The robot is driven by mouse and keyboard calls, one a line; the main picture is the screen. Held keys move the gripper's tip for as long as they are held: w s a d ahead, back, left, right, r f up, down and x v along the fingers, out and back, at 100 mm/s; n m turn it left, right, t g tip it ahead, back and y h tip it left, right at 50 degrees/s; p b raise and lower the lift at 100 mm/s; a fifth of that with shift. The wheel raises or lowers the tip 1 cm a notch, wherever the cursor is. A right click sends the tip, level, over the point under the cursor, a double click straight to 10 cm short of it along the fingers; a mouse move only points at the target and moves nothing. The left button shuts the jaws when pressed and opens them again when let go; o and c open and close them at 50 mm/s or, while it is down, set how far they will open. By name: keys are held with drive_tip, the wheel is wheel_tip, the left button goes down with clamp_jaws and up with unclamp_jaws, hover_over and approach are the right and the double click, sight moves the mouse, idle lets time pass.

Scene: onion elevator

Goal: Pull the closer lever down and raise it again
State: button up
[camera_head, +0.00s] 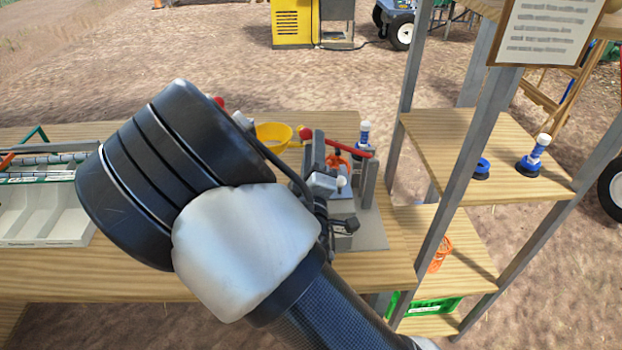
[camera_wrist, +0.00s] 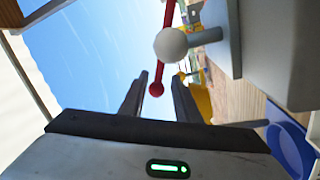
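A red lever (camera_head: 345,148) with a round red ball end stands on a grey machine (camera_head: 368,190) on the wooden table. In the wrist view a red lever (camera_wrist: 168,70) reaches down, its ball appearing in the gap between my fingertips. I cannot tell whether the ball is between the fingers or beyond them. My gripper (camera_wrist: 158,85) is open, its two dark fingers apart. A second red ball (camera_head: 218,102) shows farther left, partly behind my arm. A white ball knob (camera_wrist: 171,44) is close to the lever in the wrist view.
A white compartment tray (camera_head: 45,215) lies at the left of the table. A metal-framed wooden shelf (camera_head: 430,145) with blue-and-white items stands close on the right. A blue container (camera_wrist: 288,140) shows in the wrist view.

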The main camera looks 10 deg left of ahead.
drive_tip(key=v, duration=1)
drive_tip(key=shift+a, duration=0.1)
